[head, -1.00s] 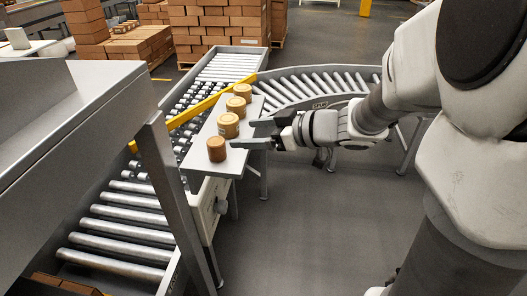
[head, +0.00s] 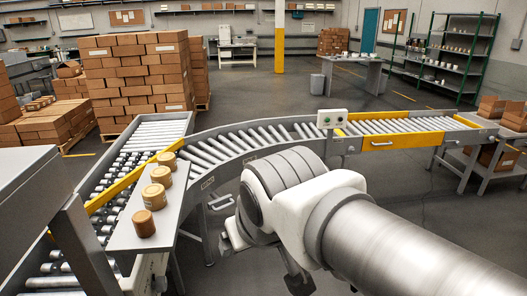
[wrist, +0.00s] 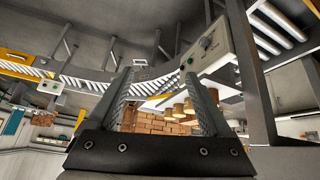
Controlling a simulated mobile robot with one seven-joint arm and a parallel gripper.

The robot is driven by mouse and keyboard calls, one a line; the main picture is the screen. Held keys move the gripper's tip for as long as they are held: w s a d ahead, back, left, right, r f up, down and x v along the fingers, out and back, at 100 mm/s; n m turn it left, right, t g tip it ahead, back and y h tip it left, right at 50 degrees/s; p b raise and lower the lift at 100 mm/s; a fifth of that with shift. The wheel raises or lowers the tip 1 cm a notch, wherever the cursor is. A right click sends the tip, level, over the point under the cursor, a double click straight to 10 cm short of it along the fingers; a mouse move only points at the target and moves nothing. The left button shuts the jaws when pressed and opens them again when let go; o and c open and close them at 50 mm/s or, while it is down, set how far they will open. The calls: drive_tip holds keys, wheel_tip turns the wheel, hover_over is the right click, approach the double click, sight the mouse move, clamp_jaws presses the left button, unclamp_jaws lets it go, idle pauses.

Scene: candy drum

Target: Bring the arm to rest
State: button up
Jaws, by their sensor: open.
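My gripper (wrist: 158,76) is open and empty in the wrist view, with its two dark fingers apart. In the head view my arm is folded low in front, and its wrist hides most of the gripper. Several tan and brown drums stand upright in a row on a narrow grey shelf (head: 126,236) at the left. The nearest is a plain brown drum (head: 144,223), with a lidded tan drum (head: 154,196) behind it. My gripper is apart from them, to their right. The wrist view is rolled over and shows drums (wrist: 180,109) beyond the fingers.
A curved roller conveyor (head: 232,144) runs behind my arm, with a button box (head: 331,119) on its edge. A grey metal frame (head: 75,240) stands at the near left. Stacked cartons (head: 135,70) are behind. Open floor (head: 400,215) lies to the right.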

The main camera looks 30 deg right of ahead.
drive_tip(key=shift+s+a+f+g+y, duration=0.3)
drive_tip(key=shift+s+a, duration=0.1)
drive_tip(key=shift+a, duration=0.1)
drive_tip(key=shift+s+a+f+g+y, duration=0.2)
drive_tip(key=shift+s+a+f+g, duration=0.15)
drive_tip(key=shift+a, duration=0.15)
